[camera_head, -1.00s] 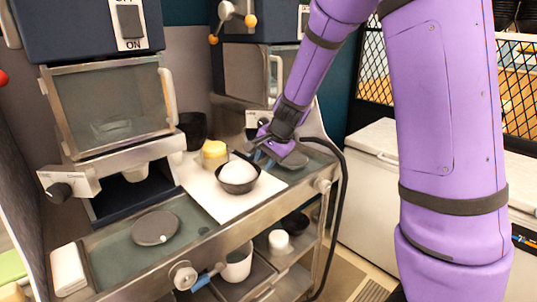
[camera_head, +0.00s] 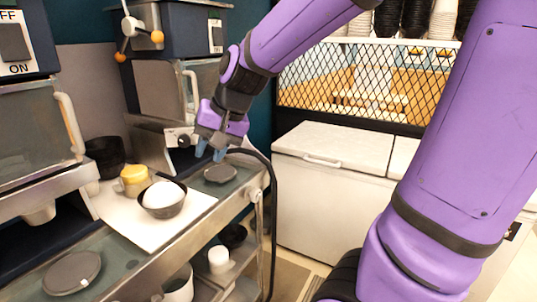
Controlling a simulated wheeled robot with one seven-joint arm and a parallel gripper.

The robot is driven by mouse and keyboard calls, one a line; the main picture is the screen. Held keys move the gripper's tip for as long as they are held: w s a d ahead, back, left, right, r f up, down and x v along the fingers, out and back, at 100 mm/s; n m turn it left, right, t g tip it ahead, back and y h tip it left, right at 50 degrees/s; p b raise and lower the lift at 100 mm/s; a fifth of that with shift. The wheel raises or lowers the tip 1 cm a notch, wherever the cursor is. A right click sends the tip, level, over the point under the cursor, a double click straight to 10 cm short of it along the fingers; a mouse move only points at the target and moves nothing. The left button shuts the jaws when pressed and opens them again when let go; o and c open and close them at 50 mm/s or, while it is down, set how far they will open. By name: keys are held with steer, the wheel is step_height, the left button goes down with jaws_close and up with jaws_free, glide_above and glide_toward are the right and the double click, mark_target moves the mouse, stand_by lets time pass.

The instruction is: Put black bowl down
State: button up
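A black bowl (camera_head: 163,207) with a white mound in it stands upright on the white board of the counter. My gripper (camera_head: 210,156) is above and to the right of this bowl, raised clear of it. Its blue fingertips point down, are spread apart, and hold nothing that I can see. Another dark bowl (camera_head: 104,158) stands farther back at the left, partly hidden by the machine. A further dark bowl (camera_head: 233,236) is on the lower shelf, partly hidden by the counter edge.
A yellow-topped container (camera_head: 134,180) stands behind the bowl. Round grey discs lie on the counter at right (camera_head: 220,174) and at front left (camera_head: 71,273). A black hose (camera_head: 271,205) curves past the counter's right end. White chests (camera_head: 331,195) stand to the right.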

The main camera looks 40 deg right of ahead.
steer(key=s+d+r+n+h, duration=0.1)
steer(key=s+n, duration=0.1)
steer(key=s, duration=0.6)
steer(key=s+r+n+h, duration=0.2)
steer(key=s+n, duration=0.1)
steer(key=s, duration=0.5)
steer(key=shift+d+r+t, duration=0.3)
steer(key=shift+d+t, duration=0.1)
